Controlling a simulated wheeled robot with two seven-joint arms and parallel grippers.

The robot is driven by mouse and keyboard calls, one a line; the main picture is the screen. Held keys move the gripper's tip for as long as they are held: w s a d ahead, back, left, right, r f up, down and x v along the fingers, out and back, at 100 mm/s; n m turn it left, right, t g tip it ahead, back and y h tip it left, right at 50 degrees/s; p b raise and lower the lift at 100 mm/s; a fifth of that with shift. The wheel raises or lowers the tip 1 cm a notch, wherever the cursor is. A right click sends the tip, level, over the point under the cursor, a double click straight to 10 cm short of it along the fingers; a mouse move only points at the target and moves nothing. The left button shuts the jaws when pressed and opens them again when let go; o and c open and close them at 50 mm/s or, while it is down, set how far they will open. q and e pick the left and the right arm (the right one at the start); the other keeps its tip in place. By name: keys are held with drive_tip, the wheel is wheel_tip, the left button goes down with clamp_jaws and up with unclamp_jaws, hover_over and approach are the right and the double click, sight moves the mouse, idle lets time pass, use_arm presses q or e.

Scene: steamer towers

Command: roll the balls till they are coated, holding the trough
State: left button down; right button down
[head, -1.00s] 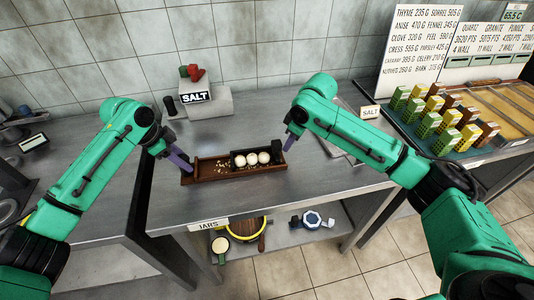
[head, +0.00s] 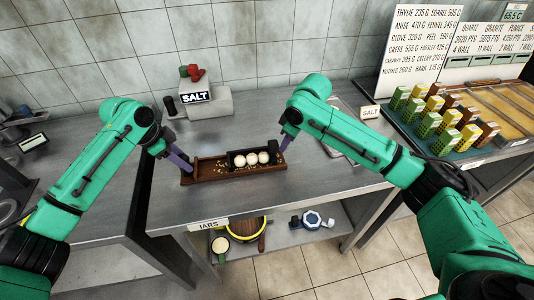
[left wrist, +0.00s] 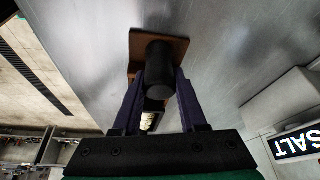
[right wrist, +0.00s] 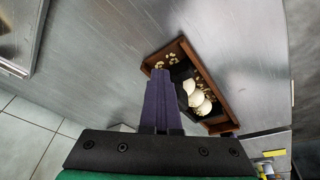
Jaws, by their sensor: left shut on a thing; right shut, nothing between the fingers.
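The brown trough (head: 205,178) stands on the grey table, with pale flecks (head: 220,168) strewn in its left part. A black frame inside its right part holds three whitish balls (head: 252,159) in a row. The balls (right wrist: 196,98) also show in the right wrist view; how coated they are is too small to tell. My left gripper (head: 184,169) is shut on the black handle (left wrist: 160,70) at the trough's left end. My right gripper (head: 284,149) is shut and empty by the trough's right end, close to the black frame; whether it touches is unclear.
A grey block with a SALT sign (head: 196,97) stands behind the trough. A rack of green, yellow and brown shakers (head: 440,117) is at the right. The table in front is clear.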

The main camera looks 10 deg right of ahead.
sight(270, 144)
drive_tip(key=shift+a, duration=2.4)
drive_tip(key=shift+d, duration=0.1)
drive_tip(key=shift+r, duration=1.75)
drive_tip(key=shift+d+r, duration=0.3)
drive_tip(key=shift+r, duration=0.6)
drive_tip(key=shift+d+r, duration=0.3)
drive_tip(key=shift+r, duration=0.55)
drive_tip(key=a+r, duration=0.3)
drive_tip(key=a, duration=0.5)
drive_tip(key=f, duration=0.8)
drive_tip(key=shift+w+d+f, duration=0.1)
drive_tip(key=shift+w+f, duration=0.1)
drive_tip(key=shift+f, duration=0.1)
